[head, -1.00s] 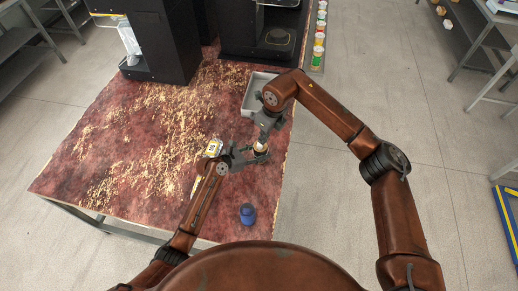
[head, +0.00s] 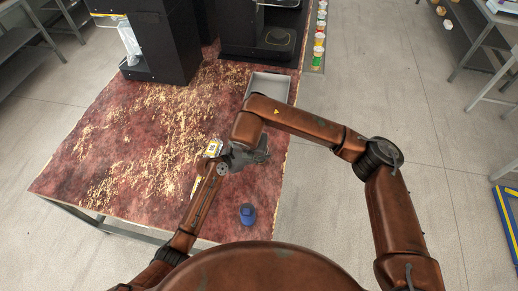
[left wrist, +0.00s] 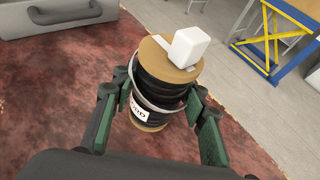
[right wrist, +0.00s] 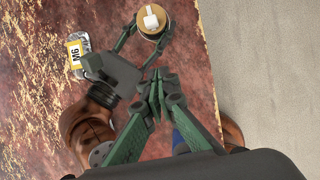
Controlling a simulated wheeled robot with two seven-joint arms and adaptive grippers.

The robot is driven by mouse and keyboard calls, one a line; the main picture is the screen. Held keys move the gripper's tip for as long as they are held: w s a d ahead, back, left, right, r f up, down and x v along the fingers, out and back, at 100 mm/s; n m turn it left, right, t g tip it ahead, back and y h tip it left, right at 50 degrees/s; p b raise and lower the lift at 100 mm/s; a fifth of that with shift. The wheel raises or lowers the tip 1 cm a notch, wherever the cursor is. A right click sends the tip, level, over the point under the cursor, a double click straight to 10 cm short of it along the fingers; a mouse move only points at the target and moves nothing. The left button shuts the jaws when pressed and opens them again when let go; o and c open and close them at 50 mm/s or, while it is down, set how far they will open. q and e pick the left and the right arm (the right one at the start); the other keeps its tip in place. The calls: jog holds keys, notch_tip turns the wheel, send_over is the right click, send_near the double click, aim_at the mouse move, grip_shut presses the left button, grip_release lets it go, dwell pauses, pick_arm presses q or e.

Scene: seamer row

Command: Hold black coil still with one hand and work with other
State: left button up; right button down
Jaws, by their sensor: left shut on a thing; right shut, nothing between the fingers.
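The black coil (left wrist: 158,88) is a spool of black wire with tan end discs and a white label, standing on the table. A small white block (left wrist: 188,47) with a pale strip sits on its top disc. My left gripper (left wrist: 157,100) is shut around the coil's side. In the right wrist view the coil's top disc (right wrist: 147,34) and the white block (right wrist: 151,18) show at the top. My right gripper (right wrist: 158,78) is shut and empty, apart from the coil and below it in that view. In the head view my right arm hides most of the coil.
A bag with a yellow M6 label (right wrist: 75,54) lies beside my left gripper. A blue bottle-like object (head: 247,214) stands near the front edge. A grey tray (head: 291,88) is behind my right arm. Black machines (head: 160,45) stand at the back. The left tabletop is clear apart from gold flecks.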

jog(key=shift+f, duration=0.15)
jog(key=w+d+f, duration=0.1)
jog(key=w+f, duration=0.6)
jog(key=f, duration=0.2)
jog(key=shift+w, duration=0.3)
jog(key=shift+w+d, duration=0.1)
jog(key=shift+d, duration=0.05)
jog(key=shift+w+d, duration=0.15)
jog(key=shift+w, duration=0.65)
jog(key=shift+w+d, duration=0.1)
jog(key=shift+w, duration=0.65)
